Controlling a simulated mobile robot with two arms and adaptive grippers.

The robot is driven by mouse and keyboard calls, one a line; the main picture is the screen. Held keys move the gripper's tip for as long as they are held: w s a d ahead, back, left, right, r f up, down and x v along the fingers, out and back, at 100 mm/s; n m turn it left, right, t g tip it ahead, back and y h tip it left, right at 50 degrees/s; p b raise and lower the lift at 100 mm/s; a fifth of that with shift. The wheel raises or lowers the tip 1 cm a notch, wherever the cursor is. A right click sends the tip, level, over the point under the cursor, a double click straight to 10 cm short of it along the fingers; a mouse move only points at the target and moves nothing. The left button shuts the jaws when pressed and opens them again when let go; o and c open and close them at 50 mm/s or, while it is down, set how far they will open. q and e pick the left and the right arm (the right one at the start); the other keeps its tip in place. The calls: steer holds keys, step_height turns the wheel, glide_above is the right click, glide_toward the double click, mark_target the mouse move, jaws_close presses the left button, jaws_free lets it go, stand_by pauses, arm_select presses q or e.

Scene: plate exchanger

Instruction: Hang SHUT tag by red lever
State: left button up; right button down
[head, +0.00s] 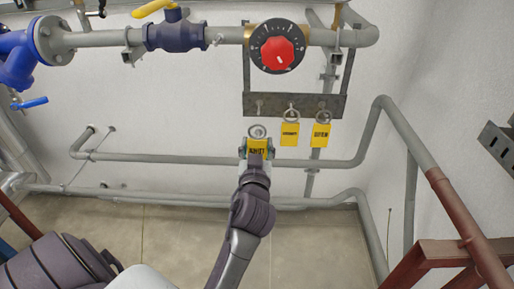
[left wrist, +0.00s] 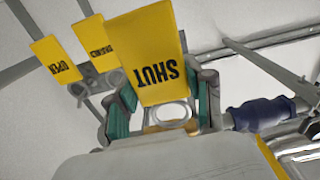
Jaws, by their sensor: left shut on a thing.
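My left gripper (head: 257,150) is shut on the yellow SHUT tag (head: 258,147), below the left end of the tag bracket (head: 305,105). The tag's metal ring (head: 258,131) shows above the jaws and looks lower than the bracket. In the left wrist view the SHUT tag (left wrist: 150,55) sits between the green pads of the gripper (left wrist: 160,108), its lettering readable. Two other yellow tags, one at the middle (head: 290,134) and one at the right (head: 321,135), hang by rings from the bracket. No red lever is clear; a red dial knob (head: 277,53) shows. My right gripper is not in view.
A dark blue valve (head: 175,34) with a yellow lever (head: 153,8) is on the upper pipe. A blue lever (head: 30,103) sticks out at the left. Grey pipes (head: 180,160) run along the wall. A rust-red frame (head: 440,257) stands at lower right.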

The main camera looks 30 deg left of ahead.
arm_select(q)
steer(key=x, duration=0.9)
steer(key=shift+w+a, duration=0.2)
steer(key=shift+w, duration=0.05)
stand_by(2.0)
steer(key=shift+w+a, duration=0.1)
steer(key=shift+w, duration=0.05)
stand_by(0.4)
steer(key=shift+r+v, duration=0.15)
steer(key=shift+v, duration=1.8)
steer(key=shift+r+v, duration=0.1)
steer(key=shift+v, duration=1.9)
steer(key=shift+d+f, duration=0.1)
steer(key=shift+d, duration=0.15)
